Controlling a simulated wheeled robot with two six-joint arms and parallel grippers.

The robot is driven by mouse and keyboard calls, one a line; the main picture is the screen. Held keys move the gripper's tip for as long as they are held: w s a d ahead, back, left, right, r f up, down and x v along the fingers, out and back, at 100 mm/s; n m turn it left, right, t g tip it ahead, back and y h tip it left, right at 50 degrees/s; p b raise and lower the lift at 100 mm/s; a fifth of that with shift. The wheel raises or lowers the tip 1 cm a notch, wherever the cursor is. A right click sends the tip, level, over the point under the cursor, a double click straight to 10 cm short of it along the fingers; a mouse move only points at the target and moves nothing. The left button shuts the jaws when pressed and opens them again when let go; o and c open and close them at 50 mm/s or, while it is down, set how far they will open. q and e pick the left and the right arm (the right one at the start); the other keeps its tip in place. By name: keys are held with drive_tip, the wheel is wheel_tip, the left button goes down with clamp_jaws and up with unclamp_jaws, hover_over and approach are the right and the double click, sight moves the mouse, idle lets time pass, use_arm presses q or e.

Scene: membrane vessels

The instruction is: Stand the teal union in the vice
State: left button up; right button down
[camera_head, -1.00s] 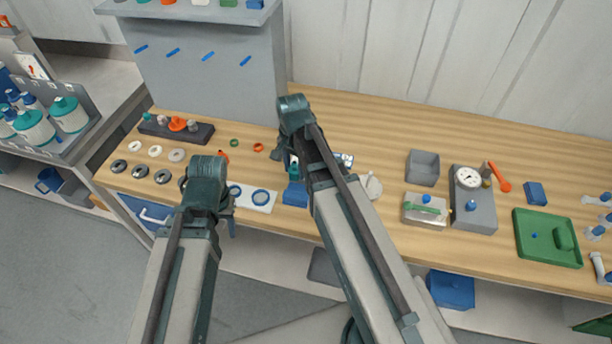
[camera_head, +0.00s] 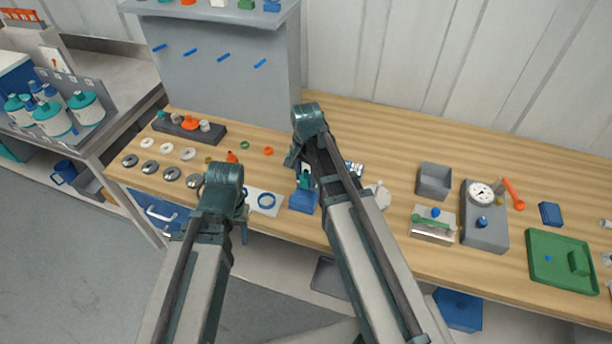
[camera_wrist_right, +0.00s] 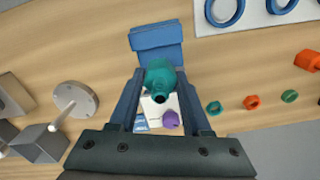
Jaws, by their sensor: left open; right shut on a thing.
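The teal union (camera_wrist_right: 160,74) is a rounded teal piece with a dark opening, held between the fingers of my right gripper (camera_wrist_right: 160,84). In the head view the right gripper (camera_head: 304,168) is over the bench, with the teal union (camera_head: 305,181) showing below it. The blue vice (camera_head: 302,202) stands at the bench's front; it also shows just beyond the union in the right wrist view (camera_wrist_right: 156,38). I cannot tell whether union and vice touch. My left gripper (camera_head: 243,218) is open and empty near the front edge, partly hidden by its arm.
A white board with blue rings (camera_head: 263,202) lies left of the vice. A white round-based piece (camera_head: 379,196), a grey open box (camera_head: 433,182) and a gauge block (camera_head: 484,220) stand to the right. A purple piece (camera_wrist_right: 171,119) lies beneath the right gripper.

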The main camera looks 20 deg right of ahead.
drive_tip(key=shift+f+b, duration=2.55)
drive_tip(key=shift+f, duration=0.3)
drive_tip(key=shift+c, duration=1.4)
unclamp_jaws()
drive_tip(key=shift+r, duration=0.1)
wheel_tip(320, 180, up, 14)
drive_tip(key=p, duration=1.4)
